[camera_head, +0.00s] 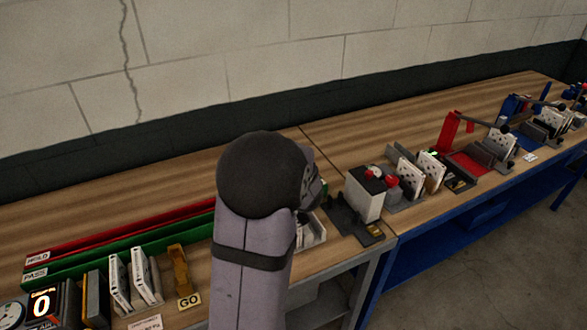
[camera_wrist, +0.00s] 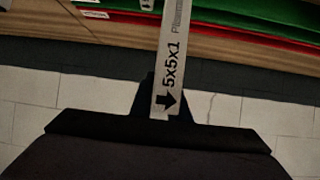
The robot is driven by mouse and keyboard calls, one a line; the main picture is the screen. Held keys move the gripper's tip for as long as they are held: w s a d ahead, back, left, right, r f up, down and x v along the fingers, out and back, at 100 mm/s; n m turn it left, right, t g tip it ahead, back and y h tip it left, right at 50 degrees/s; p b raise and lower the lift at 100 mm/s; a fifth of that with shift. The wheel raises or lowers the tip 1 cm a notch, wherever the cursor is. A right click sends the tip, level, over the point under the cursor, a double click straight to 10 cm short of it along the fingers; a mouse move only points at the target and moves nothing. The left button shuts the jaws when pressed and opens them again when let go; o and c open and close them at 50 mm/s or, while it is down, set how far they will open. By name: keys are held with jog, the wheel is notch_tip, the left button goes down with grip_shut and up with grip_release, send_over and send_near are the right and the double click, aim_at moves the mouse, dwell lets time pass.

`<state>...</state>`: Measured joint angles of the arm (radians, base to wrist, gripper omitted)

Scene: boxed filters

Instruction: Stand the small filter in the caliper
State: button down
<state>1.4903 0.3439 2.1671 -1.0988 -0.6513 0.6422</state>
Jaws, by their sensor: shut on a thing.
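In the wrist view a thin grey-white filter edge (camera_wrist: 168,75), printed "5x5x1" with a black arrow, stands between the dark fingers of my gripper (camera_wrist: 166,112). My gripper is shut on this filter. In the head view my arm hides the gripper and the held filter. I cannot tell for sure which thing is the caliper. A yellow upright gauge (camera_head: 179,268) marked "GO" stands on the bench left of my arm, and a dark slotted block (camera_head: 95,300) stands farther left.
Two white filters (camera_head: 118,280) lean near the yellow gauge. A display (camera_head: 43,303) reads 0. Green (camera_head: 120,255) and red (camera_head: 120,232) rails labelled PASS and HOLD run behind. Right of my arm are a white box (camera_head: 365,195), a rack of filters (camera_head: 430,172) and a red lever press (camera_head: 450,130).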

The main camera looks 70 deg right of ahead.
jog(key=w+a+f+p, duration=0.1)
jog(key=w+a, duration=0.4)
jog(key=a, duration=0.4)
jog(key=shift+p, duration=0.3)
jog(key=shift+d, duration=0.1)
jog(key=shift+f+b, duration=2)
jog(key=shift+f, duration=0.45)
jog(key=shift+f+b, duration=2.85)
jog(key=shift+f, duration=0.65)
dwell(0.8)
